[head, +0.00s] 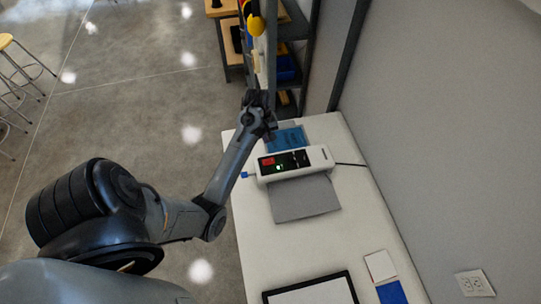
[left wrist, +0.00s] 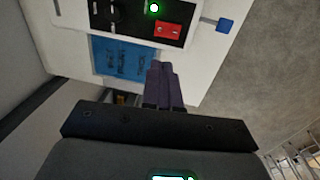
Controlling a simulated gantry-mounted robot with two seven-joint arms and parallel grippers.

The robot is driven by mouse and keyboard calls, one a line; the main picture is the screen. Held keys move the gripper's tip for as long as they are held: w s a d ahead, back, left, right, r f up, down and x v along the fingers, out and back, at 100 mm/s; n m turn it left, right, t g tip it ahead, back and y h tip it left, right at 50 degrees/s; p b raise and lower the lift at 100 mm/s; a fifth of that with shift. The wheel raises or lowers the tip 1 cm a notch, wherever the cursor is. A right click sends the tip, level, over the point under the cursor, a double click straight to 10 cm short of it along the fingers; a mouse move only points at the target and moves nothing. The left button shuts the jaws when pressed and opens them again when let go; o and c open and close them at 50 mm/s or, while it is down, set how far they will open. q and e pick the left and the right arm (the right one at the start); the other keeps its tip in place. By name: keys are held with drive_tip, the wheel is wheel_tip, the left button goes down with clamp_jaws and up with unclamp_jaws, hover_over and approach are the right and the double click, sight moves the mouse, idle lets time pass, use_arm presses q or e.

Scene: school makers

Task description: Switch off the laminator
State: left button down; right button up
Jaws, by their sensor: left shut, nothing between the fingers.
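The laminator (head: 293,163) is a white box on the table with a black control panel. The panel has a red switch (head: 268,161) and a lit green light (head: 279,168). In the left wrist view the red switch (left wrist: 168,29) and green light (left wrist: 155,8) show near the top, beside a dark knob (left wrist: 114,11). My left gripper (head: 267,131) is above the table's far left edge, beyond the laminator. In the left wrist view its fingertips (left wrist: 159,67) are together and empty, apart from the switch. My right gripper is not in view.
A blue sheet (head: 288,139) lies behind the laminator and a grey sheet (head: 305,198) in front. A blue tab (head: 244,175) sticks out at its left end. A black-framed board (head: 315,274) lies nearer on the table. A wall (head: 440,120) bounds the right; shelves (head: 290,60) stand beyond.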

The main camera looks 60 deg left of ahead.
use_arm(q)
approach(272, 159)
wheel_tip(272, 159, down, 5)
drive_tip(key=shift+w+d+f, duration=0.1)
drive_tip(key=shift+w+f, duration=0.15)
drive_tip(key=shift+f, duration=0.65)
drive_tip(key=shift+p, duration=0.3)
drive_tip(key=shift+w+f, duration=0.15)
